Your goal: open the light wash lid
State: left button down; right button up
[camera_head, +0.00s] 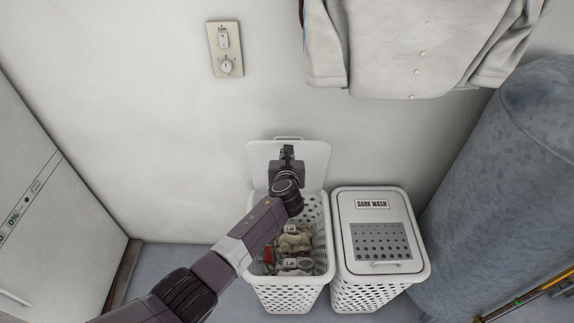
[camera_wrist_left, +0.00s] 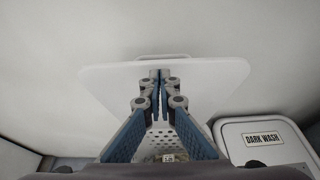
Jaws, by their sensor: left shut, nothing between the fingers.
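The light wash lid (camera_head: 313,160) is a white panel standing raised at the back of the left hamper (camera_head: 290,297), near the wall. The hamper is open, with crumpled laundry (camera_head: 293,243) inside. My left gripper (camera_head: 287,152) is shut and empty in front of the raised lid; I cannot tell whether it touches. In the left wrist view the lid (camera_wrist_left: 215,80) spreads behind the closed fingertips (camera_wrist_left: 159,78), with its handle (camera_wrist_left: 162,57) at the top edge. My right gripper is not in view.
The dark wash hamper (camera_head: 372,295) stands close on the right with its lid (camera_head: 352,222) shut. A grey-blue tank (camera_head: 515,170) is at the right. A shirt (camera_head: 405,45) hangs above. A white appliance (camera_head: 55,190) is at the left.

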pick_arm(q)
jog(key=v, duration=1)
jog(key=s+a+f+n+g+y, duration=0.1)
jog(key=s+a+f+n+g, duration=0.2)
jog(key=s+a+f+n, duration=0.4)
jog(key=s+a+f+n+g, duration=0.25)
jog(key=s+a+n, duration=0.25)
jog(key=s+n, duration=0.45)
jog(key=s+a+r+n+g+h, duration=0.15)
jog(key=s+a+n, duration=0.25)
jog(key=s+n, duration=0.6)
jog(key=s+a+n+g, duration=0.35)
jog(key=s+n, duration=0.35)
jog(key=s, duration=0.5)
notch_tip(320, 180, down, 31)
jog(key=s+g+b, duration=0.1)
jog(key=s+b, duration=0.2)
jog(key=s+a+f+b, duration=0.1)
jog(key=s+f, duration=0.7)
jog(key=s+a+f+g, duration=0.1)
jog(key=s+a+f, duration=0.1)
jog(key=s+f, duration=0.6)
jog(key=shift+a+f+b, duration=0.3)
jog(key=shift+b, duration=0.05)
